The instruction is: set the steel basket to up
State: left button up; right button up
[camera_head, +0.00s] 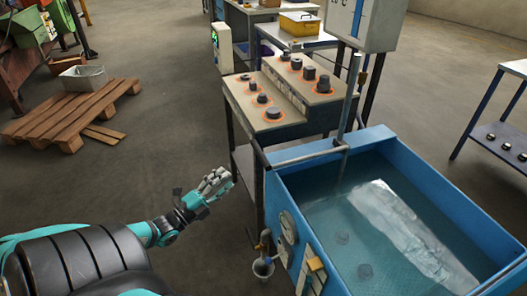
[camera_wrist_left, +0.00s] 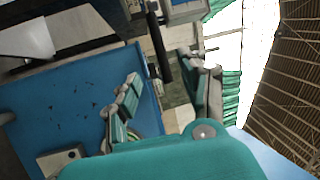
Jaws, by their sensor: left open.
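The blue tank (camera_head: 310,262) stands at the right, filled with water. No basket can be made out clearly in it; small dark round shapes and a bright whitish patch show under or on the water. A grey horizontal bar (camera_head: 309,156) crosses the tank's far left corner and joins an upright post (camera_head: 349,95). My left gripper (camera_head: 215,183) is open and empty, left of the tank and apart from it. In the left wrist view its two fingers (camera_wrist_left: 165,95) are spread, with a blue panel (camera_wrist_left: 60,110) behind them. My right gripper is not in view.
A bench (camera_head: 248,118) with several dark round pieces stands beyond the tank. A metal box (camera_head: 83,78) sits on a wooden pallet (camera_head: 65,118) at the far left. The floor between pallet and bench is clear.

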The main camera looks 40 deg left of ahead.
aim_at(260, 153)
pick_arm(q)
jog(key=b+x, duration=0.1)
jog(key=x, duration=1.3)
jog(key=shift+w+f, duration=0.15)
jog(key=shift+w, duration=0.1)
jog(key=shift+w+d, duration=0.1)
jog(key=shift+w, duration=0.3)
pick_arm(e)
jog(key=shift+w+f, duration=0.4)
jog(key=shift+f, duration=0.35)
pick_arm(q)
grip_shut()
